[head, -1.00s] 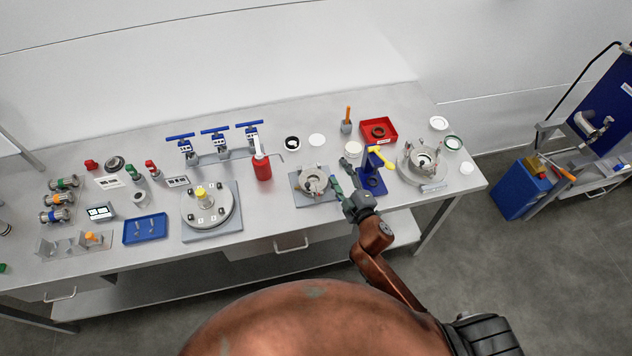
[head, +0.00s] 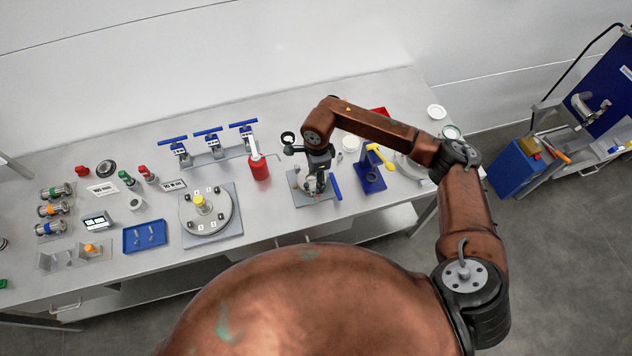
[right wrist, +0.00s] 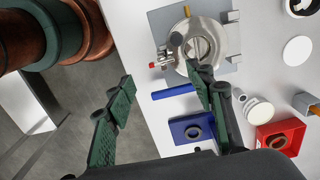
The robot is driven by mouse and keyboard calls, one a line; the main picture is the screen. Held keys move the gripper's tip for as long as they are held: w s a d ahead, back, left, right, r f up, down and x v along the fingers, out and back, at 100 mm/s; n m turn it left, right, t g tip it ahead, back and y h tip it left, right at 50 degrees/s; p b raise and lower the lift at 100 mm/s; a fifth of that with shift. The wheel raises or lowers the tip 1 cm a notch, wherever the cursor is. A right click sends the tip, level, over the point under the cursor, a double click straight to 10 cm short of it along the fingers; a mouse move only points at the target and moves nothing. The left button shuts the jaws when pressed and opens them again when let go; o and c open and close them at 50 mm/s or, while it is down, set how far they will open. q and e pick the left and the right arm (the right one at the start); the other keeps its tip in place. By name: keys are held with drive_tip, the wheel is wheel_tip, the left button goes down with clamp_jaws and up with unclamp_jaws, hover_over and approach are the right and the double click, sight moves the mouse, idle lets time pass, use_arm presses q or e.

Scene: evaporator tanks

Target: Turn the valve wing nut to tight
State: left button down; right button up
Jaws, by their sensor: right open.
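A round steel valve body (head: 303,180) stands on a grey plate near the front of the bench, partly hidden by my right gripper in the head view. The right wrist view shows the valve body (right wrist: 209,28) from above, with a small metal fitting with a red tip (right wrist: 156,64) at its side. I cannot tell for sure which part is the wing nut. My right gripper (head: 316,181) points down over the valve; in the right wrist view its green-padded fingers (right wrist: 160,76) are apart and empty, the right fingertip overlapping the valve's edge. My left gripper is not in view.
A blue bar (right wrist: 172,91) lies beside the valve plate. A blue stand with a yellow handle (head: 377,154) is to the right, a red bottle (head: 259,168) to the left. A round flanged plate (head: 218,217) stands further left. A red tray (right wrist: 280,137) shows in the wrist view.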

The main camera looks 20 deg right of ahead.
drive_tip(key=shift+d+f, duration=0.25)
drive_tip(key=shift+d, duration=0.05)
wheel_tip(320, 180, down, 6)
drive_tip(key=shift+w+a+r+p, duration=0.1)
drive_tip(key=shift+a+p, duration=0.05)
drive_tip(key=shift+p, duration=0.9)
drive_tip(key=shift+f, duration=0.65)
drive_tip(key=shift+c, duration=0.7)
drive_tip(key=shift+c, duration=0.7)
drive_tip(key=c, duration=0.9)
